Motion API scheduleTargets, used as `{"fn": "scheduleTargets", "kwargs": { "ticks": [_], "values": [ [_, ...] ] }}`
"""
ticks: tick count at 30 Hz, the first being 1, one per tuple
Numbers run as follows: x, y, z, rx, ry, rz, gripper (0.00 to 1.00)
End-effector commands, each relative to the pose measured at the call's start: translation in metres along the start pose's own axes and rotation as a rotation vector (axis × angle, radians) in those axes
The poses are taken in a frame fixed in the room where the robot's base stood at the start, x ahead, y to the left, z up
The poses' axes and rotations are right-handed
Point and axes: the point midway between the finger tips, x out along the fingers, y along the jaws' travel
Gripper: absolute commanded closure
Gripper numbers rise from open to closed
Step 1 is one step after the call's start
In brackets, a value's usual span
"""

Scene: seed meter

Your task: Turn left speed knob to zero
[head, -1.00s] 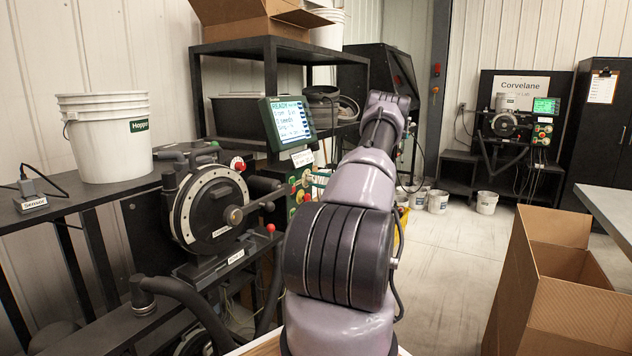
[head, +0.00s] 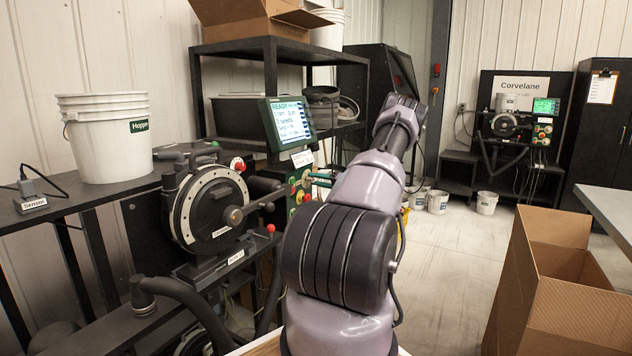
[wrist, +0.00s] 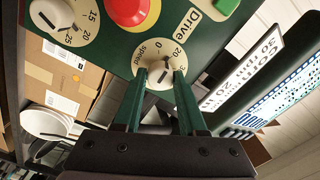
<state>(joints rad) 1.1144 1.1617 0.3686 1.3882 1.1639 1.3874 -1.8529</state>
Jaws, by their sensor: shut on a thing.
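In the wrist view the cream speed knob (wrist: 158,75) sits on a round cream dial on the dark green panel (wrist: 225,50). The dial is marked "speed", with a 0 near its top and a 20 to the right of that. My gripper (wrist: 160,72) has its two green fingers on either side of this knob, shut on it. The fingers hide part of the dial, and I cannot tell exactly which mark the knob points to.
Beside the held knob are a red button (wrist: 127,8), a "Drive" label (wrist: 187,24) and another cream knob (wrist: 52,14) with a numbered dial. The screen (head: 287,122) stands above the panel. A seed meter disc (head: 212,211) is to the left; an open carton (head: 565,290) stands right.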

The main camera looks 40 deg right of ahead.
Motion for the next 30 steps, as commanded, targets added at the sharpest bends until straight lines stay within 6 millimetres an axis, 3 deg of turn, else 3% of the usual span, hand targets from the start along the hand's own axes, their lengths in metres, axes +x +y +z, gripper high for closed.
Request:
{"fn": "scheduleTargets", "kwargs": {
  "ticks": [15, 30],
  "values": [
    [-0.0022, 0.0011, -0.0001, -0.430, 0.000, 0.004, 1.00],
    [-0.0015, 0.0008, 0.0006, -0.588, -0.001, 0.004, 1.00]
  ]
}}
